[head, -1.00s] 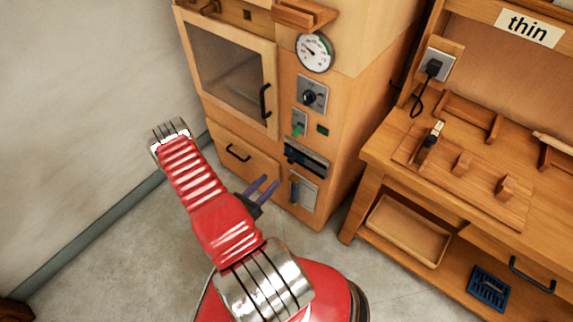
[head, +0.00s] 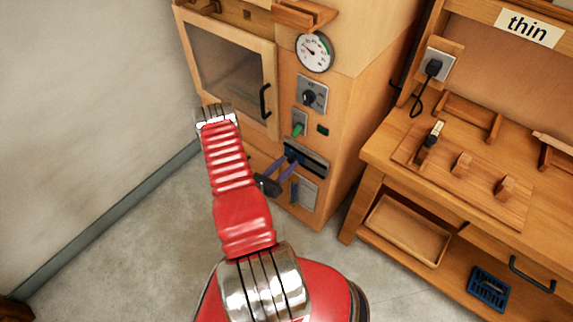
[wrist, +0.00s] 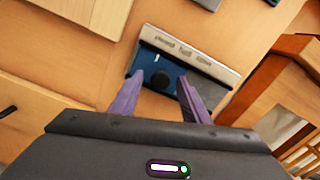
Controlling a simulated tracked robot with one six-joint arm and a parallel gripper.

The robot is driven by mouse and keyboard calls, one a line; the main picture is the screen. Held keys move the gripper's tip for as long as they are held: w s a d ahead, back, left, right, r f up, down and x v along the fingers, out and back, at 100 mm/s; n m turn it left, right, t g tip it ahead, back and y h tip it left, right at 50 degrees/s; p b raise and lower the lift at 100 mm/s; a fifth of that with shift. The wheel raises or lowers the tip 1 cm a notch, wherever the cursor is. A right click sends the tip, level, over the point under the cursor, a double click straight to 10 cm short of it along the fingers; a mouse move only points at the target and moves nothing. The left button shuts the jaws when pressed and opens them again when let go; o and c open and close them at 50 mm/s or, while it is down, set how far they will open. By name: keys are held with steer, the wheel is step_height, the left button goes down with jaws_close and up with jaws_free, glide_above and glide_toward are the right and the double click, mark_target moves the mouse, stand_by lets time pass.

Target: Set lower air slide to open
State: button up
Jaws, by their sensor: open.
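The air slide (head: 309,154) is a dark blue plate with a silver strip, low on the front of the wooden oven cabinet. In the wrist view the air slide (wrist: 207,62) has small lettering on its strip, too small to read surely. A round dark knob (wrist: 161,80) sits toward the left part of its blue plate. My gripper (head: 287,163) is open, its purple fingers pointing at the slide. In the wrist view my gripper (wrist: 159,80) has its fingertips on either side of the knob; I cannot tell whether they touch it.
Above are a green-lit switch (head: 299,124), a rotary knob (head: 309,97) and a dial gauge (head: 315,52). The glass door (head: 225,65) is left. A wooden workbench (head: 376,157) stands close on the right.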

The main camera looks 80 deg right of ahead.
steer(key=shift+s+d, duration=0.15)
steer(key=shift+d, duration=0.25)
jaws_close()
stand_by(0.4)
